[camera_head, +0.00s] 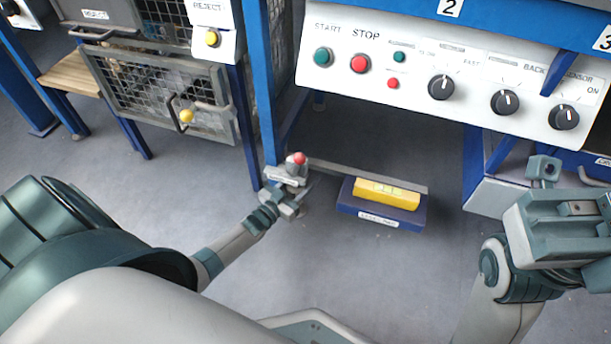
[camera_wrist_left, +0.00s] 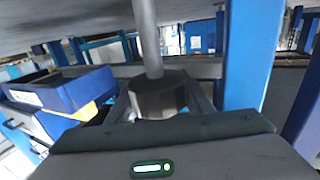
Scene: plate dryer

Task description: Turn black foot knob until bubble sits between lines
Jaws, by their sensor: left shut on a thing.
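The black foot knob (camera_wrist_left: 158,97) shows in the left wrist view as a dark faceted piece under a metal rod. My left gripper (camera_head: 288,178) is low by a blue machine leg in the head view. It is shut on the knob, with a finger on each side of it. In the head view the gripper covers the knob. A yellow block (camera_head: 387,193), perhaps the level, lies on a blue base (camera_head: 380,216) to the right of the gripper. No bubble or lines can be made out on it. My right gripper (camera_head: 543,170) is at the right; its jaws are unclear.
A grey bar (camera_head: 370,175) runs from the left gripper past the yellow block. A red ball (camera_head: 299,158) sits just above the gripper. The blue leg (camera_head: 262,100) stands close by. The control panel (camera_head: 450,90) overhangs behind. The floor in front is clear.

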